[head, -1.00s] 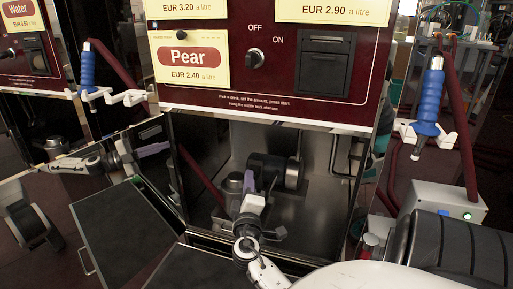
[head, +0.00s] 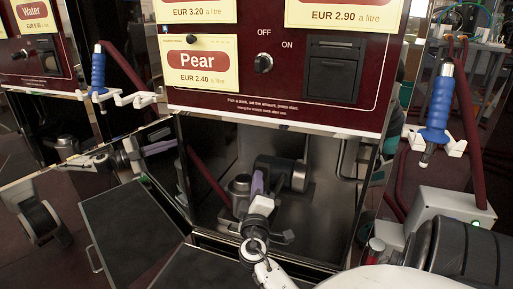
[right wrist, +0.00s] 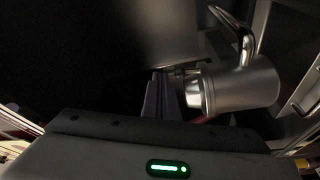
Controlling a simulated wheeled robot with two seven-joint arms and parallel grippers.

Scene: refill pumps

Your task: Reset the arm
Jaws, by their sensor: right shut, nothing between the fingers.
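My right gripper (head: 258,183) has purple fingers and reaches into the open lower compartment under the Pear panel (head: 190,62). In the right wrist view its fingers (right wrist: 157,95) are shut together with nothing between them.
The compartment's steel wall (head: 318,175) is close on the right. An open dark door (head: 130,235) lies at the lower left. Blue nozzles hang in holders at the left (head: 98,72) and right (head: 438,108). A grey box (head: 445,210) with a green light stands at right.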

